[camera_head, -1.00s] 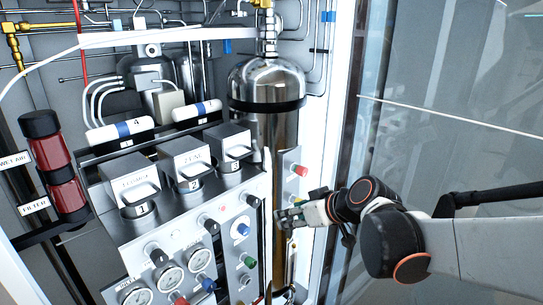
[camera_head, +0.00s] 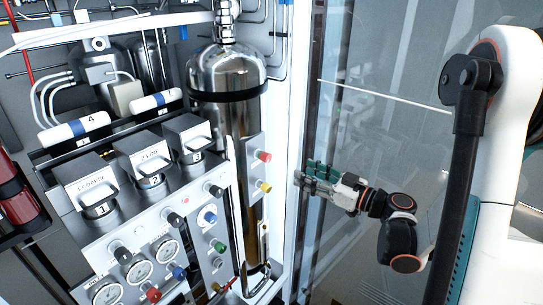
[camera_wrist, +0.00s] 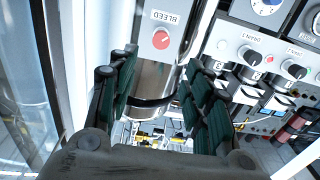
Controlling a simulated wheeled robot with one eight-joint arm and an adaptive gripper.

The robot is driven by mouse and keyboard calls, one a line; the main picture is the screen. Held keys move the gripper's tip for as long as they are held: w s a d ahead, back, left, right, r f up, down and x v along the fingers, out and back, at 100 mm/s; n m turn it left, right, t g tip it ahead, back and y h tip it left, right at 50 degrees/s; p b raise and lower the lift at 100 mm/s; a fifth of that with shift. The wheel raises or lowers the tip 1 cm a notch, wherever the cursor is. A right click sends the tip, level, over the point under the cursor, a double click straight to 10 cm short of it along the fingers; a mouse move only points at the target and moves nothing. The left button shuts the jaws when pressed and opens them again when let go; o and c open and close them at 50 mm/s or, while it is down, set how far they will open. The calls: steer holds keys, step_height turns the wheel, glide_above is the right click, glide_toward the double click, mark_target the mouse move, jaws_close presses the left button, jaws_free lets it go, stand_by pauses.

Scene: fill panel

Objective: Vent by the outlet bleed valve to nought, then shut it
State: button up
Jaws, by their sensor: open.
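A red knob (camera_wrist: 161,40) under a BLEED label sits on a white plate in the wrist view, beyond and between my fingers. Whether this is the outlet bleed cannot be read. The head view has a red knob (camera_head: 264,156) and a yellow knob (camera_head: 264,187) on the narrow plate right of the steel cylinder. My gripper (camera_head: 306,179) is to the right of these knobs, apart from them. In the wrist view my gripper (camera_wrist: 155,100) has its two green-padded fingers spread, with nothing between them. The knob's setting is too small to read.
The steel cylinder (camera_head: 227,75) stands behind the plate. The fill panel with gauges (camera_head: 139,270) and several coloured knobs is to the left. A white cabinet post (camera_head: 298,120) and a glass pane (camera_head: 370,110) are close to my gripper. Gauge readings are illegible.

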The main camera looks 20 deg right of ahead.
mark_target(269, 158)
steer(key=b+x, duration=0.1)
steer(key=x, duration=1.2)
steer(key=shift+w+a, duration=0.3)
steer(key=shift+c, duration=0.5)
steer(key=c, duration=1)
